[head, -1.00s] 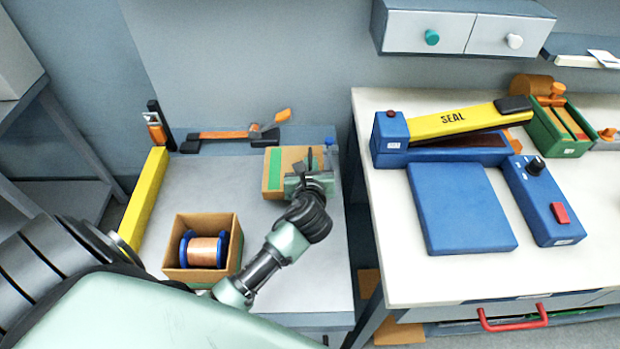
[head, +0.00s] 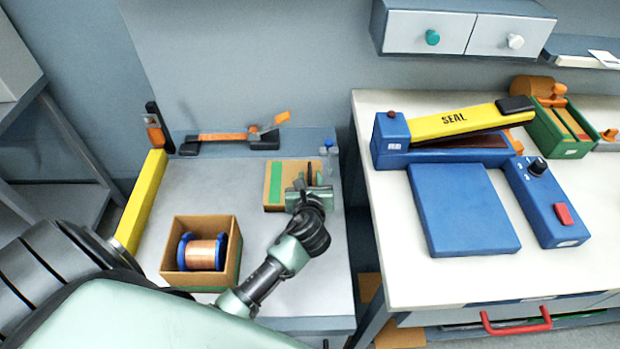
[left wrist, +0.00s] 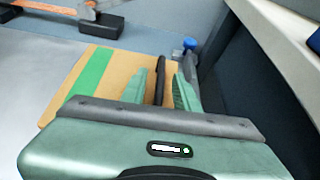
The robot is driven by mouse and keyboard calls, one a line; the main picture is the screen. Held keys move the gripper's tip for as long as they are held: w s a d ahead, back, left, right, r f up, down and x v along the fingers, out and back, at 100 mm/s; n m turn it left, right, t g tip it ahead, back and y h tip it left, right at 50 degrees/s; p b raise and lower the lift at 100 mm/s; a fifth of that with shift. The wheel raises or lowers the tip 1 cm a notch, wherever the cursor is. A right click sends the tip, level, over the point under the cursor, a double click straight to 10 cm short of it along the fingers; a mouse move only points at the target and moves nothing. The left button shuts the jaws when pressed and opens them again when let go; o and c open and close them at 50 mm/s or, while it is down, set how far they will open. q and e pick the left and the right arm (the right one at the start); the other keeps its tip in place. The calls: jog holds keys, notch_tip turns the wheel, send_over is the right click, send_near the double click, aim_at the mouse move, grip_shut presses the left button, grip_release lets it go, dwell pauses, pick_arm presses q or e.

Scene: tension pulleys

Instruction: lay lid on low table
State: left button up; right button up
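The lid is a flat square of cardboard (head: 279,170) with a green stripe and a black upright handle. It lies at the back right of the low table (head: 190,190). It also shows in the left wrist view (left wrist: 92,62). My left gripper (left wrist: 160,88) is over the lid's right part, its green fingers apart on either side of the handle (left wrist: 160,72). Gaps show between the fingers and the handle. The head view shows this gripper (head: 309,186) at the lid too. The lid's front right part is hidden by the gripper. My right gripper is not in view.
An open cardboard box (head: 228,262) with a copper wire spool (head: 201,252) stands at the table's front left. A yellow bar (head: 141,205) runs along the left edge. A blue-capped bottle (head: 328,148) stands just behind the gripper. The table's middle is clear.

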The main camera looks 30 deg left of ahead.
pick_arm(q)
jog(key=v, duration=1.2)
jog(key=shift+p, duration=0.4)
